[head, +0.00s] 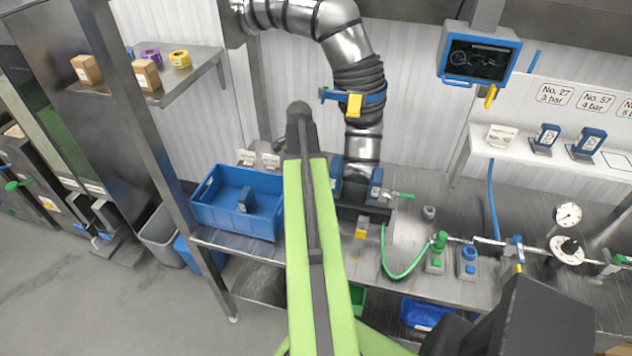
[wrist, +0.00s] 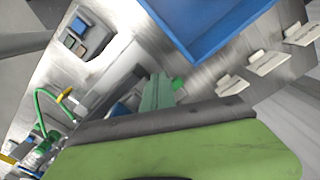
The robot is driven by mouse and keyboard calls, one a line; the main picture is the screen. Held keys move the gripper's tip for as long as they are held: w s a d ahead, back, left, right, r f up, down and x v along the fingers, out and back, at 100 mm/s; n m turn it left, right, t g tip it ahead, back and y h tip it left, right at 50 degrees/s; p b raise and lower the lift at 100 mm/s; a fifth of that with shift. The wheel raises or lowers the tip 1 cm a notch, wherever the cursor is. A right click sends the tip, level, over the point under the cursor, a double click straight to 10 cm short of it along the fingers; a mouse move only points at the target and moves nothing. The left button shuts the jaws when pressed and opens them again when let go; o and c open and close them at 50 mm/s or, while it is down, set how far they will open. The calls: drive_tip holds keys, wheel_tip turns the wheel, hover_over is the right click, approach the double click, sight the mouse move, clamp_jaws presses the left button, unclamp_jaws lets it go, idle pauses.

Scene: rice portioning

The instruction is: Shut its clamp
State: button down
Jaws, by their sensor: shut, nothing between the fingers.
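A silver duct with a dark ribbed sleeve (head: 360,80) comes down behind the bench. Around the sleeve is a blue band clamp (head: 376,98) with a yellow lever (head: 354,104). Its exact lever position is too small to tell. A second yellow lever (head: 361,233) sits low on the dark machine at the bench front; a yellow lever also shows in the wrist view (wrist: 65,95).
A blue crate (head: 205,218) holding a small blue device stands left of my arm. To the right are a green hose (head: 401,274), a pipe with valves and gauges (head: 568,215), and a wall shelf (head: 545,161). A steel post (head: 150,130) stands at left.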

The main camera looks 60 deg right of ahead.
wheel_tip(320, 180, up, 7)
drive_tip(key=a+p, duration=0.1)
drive_tip(key=p, duration=0.5)
drive_tip(key=shift+s+p, duration=0.25)
drive_tip(key=shift+p, duration=0.15)
drive_tip(key=shift+a, duration=0.1)
